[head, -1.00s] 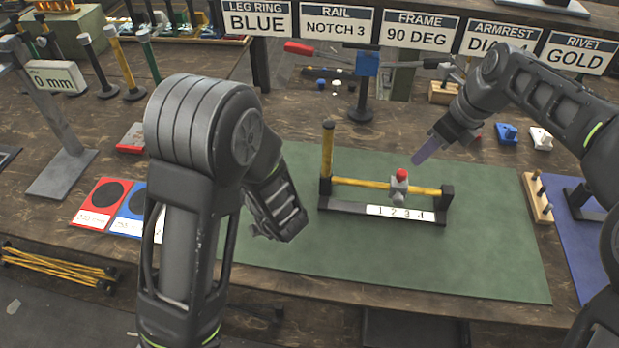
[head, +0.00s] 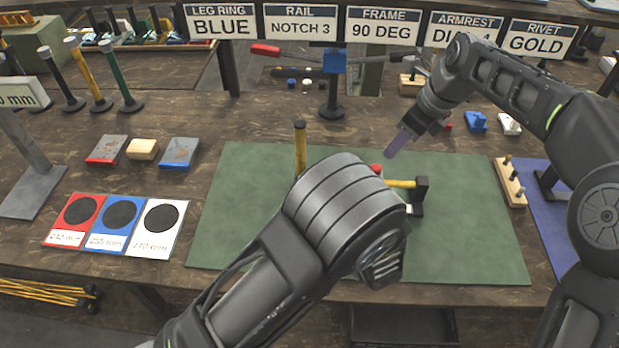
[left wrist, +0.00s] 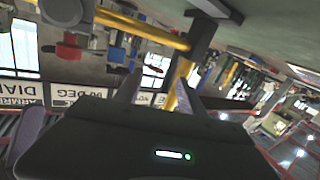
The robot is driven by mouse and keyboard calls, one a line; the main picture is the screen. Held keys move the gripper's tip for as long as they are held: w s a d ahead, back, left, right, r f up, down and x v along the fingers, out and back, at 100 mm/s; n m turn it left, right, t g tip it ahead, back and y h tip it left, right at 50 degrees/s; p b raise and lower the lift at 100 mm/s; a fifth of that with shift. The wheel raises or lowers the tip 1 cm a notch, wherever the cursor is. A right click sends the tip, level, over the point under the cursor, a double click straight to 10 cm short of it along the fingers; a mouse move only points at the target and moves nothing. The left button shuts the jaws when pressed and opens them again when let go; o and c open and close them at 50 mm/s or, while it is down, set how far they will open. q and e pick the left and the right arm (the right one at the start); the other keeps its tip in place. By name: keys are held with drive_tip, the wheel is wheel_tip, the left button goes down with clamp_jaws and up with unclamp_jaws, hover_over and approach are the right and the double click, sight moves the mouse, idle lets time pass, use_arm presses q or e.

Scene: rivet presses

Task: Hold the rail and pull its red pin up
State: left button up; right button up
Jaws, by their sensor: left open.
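The rail's yellow bar (head: 401,184) runs between black end supports on the green mat (head: 460,230). The red pin (head: 376,168) shows just above my left arm, which hides most of the rail. A yellow upright post (head: 300,148) stands at its left end. In the left wrist view, upside down, the red pin (left wrist: 70,52) sits on a grey slider left of my open left gripper (left wrist: 155,85). The yellow post (left wrist: 181,78) appears between its fingers, nearer the right one; contact cannot be told. My right gripper (head: 398,140) is above and right of the pin; its jaw gap is unclear.
Red, blue and white cards (head: 115,226) lie left of the mat. A blue-topped stand (head: 333,85) is behind it. A wooden peg block (head: 510,182) stands at the right edge. The mat's front is clear.

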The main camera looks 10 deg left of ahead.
use_arm(q)
drive_tip(key=a+y, duration=0.1)
drive_tip(key=a, duration=0.1)
drive_tip(key=a+f+y, duration=0.1)
drive_tip(key=a, duration=0.1)
drive_tip(key=shift+s+a, duration=0.15)
drive_tip(key=shift+a, duration=0.2)
drive_tip(key=x, duration=0.7)
drive_tip(key=shift+w+a, duration=0.3)
drive_tip(key=shift+c, duration=0.6)
clamp_jaws()
idle(0.5)
